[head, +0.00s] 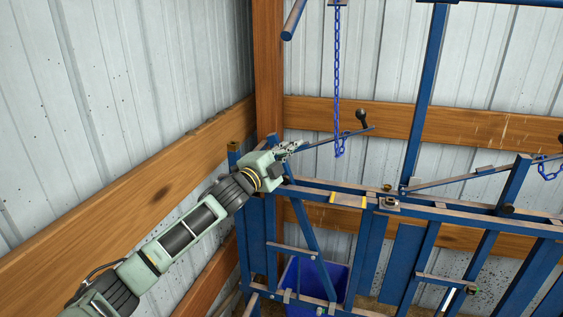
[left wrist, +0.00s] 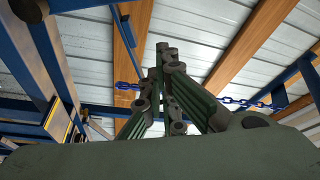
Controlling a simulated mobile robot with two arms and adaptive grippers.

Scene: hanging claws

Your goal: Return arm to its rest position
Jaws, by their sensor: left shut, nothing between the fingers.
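My left arm reaches in from the lower left of the head view. Its gripper (head: 294,147) is near the left end of the blue metal frame (head: 440,208), in front of the wooden corner post. The gripper is shut and empty. In the left wrist view its dark green fingers (left wrist: 165,75) come together, with the metal wall and wooden beams behind them. My right gripper does not show in either view.
A blue chain (head: 337,80) hangs just right of my gripper. A lever with a black knob (head: 362,116) sticks up nearby. A blue bin (head: 318,283) stands below the frame. Wooden beams (head: 130,194) line the corrugated wall close to my arm.

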